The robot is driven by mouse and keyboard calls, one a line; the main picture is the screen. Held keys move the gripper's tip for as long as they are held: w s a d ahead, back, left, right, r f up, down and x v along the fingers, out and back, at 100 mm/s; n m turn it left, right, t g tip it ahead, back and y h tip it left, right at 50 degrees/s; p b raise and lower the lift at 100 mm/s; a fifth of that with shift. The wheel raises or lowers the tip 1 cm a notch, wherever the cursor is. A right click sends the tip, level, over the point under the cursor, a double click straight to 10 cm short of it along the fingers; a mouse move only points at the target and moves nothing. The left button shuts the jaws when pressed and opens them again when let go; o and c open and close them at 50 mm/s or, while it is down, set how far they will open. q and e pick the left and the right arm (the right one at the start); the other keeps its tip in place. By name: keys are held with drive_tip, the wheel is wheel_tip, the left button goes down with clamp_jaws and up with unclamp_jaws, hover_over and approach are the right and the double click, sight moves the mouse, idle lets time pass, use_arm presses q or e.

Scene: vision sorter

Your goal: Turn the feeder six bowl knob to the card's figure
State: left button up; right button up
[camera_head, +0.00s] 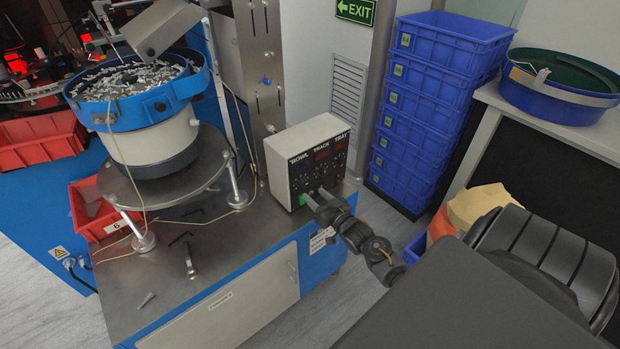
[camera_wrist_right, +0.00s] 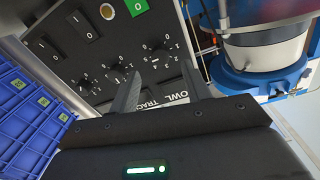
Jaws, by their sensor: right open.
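The control box (camera_head: 303,172) is a white box with a dark front panel lettered BOWL, TRACK and TRAY, standing on the steel table. In the right wrist view its panel appears turned, with several knobs; the bowl knob (camera_wrist_right: 158,46) is small and black with figures around it, too small to read surely. Contact cannot be told. A white card (camera_head: 321,239) hangs at the table edge, its figure unreadable. My left gripper is out of view.
The blue-rimmed feeder bowl (camera_head: 140,110) stands left of the box, with a red bin marked 6 (camera_head: 100,212) below. Small tools (camera_head: 190,258) lie on the table. Stacked blue crates (camera_head: 425,110) stand behind right. A green button (camera_wrist_right: 137,8) and rocker switches share the panel.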

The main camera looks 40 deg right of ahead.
drive_tip(key=s, duration=0.6)
drive_tip(key=shift+a+b, duration=0.25)
drive_tip(key=shift+b, duration=0.1)
drive_tip(key=shift+f, duration=0.1)
drive_tip(key=s+a+f+n+g, duration=0.1)
drive_tip(key=s+a+f+g, duration=0.3)
drive_tip(key=f, duration=0.6)
drive_tip(key=s+d+f+n+g, duration=0.1)
drive_tip(key=s+f+g, duration=0.1)
drive_tip(key=s+f, duration=0.5)
drive_tip(key=s+a+f+n+g, duration=0.1)
drive_tip(key=s+a+f+g, duration=0.15)
drive_tip(key=f, duration=0.95)
drive_tip(key=s+a+f+g, duration=0.2)
drive_tip(key=s+a+f, duration=0.2)
drive_tip(key=s, duration=0.5)
drive_tip(key=s+a+f+n+g, duration=0.1)
drive_tip(key=s+a+f+g, duration=0.2)
drive_tip(key=s+f, duration=0.3)
drive_tip(key=s+a+f+n+g+y, duration=0.1)
drive_tip(key=s+a+f+g, duration=0.2)
drive_tip(key=s, duration=1)
drive_tip(key=shift+s+a+f, duration=0.2)
drive_tip(key=shift+a+f, duration=0.6)
drive_tip(key=shift+f, duration=0.1)
